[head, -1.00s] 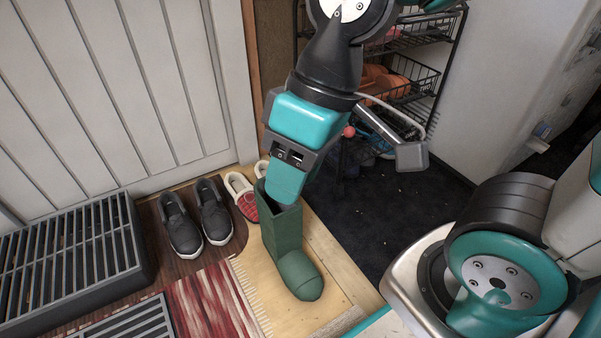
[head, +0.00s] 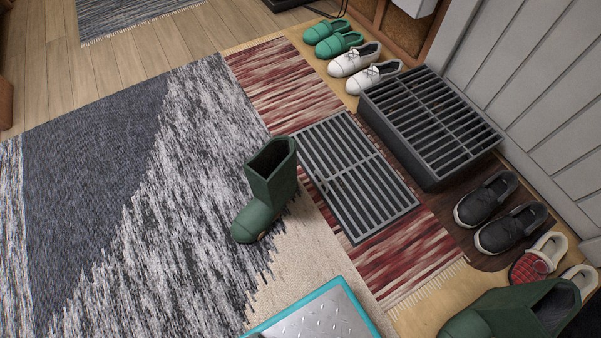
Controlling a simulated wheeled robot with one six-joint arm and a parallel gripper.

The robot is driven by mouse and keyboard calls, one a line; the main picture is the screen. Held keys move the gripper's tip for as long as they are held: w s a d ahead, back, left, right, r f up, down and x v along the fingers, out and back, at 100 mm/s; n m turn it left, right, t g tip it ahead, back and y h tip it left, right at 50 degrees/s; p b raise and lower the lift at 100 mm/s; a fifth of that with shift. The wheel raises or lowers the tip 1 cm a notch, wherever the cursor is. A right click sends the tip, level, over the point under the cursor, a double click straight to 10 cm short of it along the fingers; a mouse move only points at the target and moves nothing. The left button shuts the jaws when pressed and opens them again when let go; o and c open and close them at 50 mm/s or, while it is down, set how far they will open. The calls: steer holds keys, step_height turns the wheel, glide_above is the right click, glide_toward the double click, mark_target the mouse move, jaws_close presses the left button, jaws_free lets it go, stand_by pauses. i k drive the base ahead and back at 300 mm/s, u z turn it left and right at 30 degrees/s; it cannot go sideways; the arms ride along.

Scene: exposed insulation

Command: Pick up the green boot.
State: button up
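A dark green boot (head: 268,187) stands upright on the rug left of the flat grate, its toe towards the lower left. A second dark green boot (head: 482,314) shows at the bottom right beside the red slippers, its open top to the right and its lower part cut off by the frame edge. I cannot tell whether this second boot rests on the floor. My gripper and arm are not in view.
A raised black slatted rack (head: 430,125) stands by the white wall, with a flat grate (head: 357,178) beside it. Black shoes (head: 510,226), red plaid slippers (head: 537,259), white shoes (head: 365,67) and green clogs (head: 332,38) line the wall. The grey rug (head: 100,165) is open at left.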

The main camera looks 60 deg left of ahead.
mark_target(261, 194)
steer(key=u, duration=2.15)
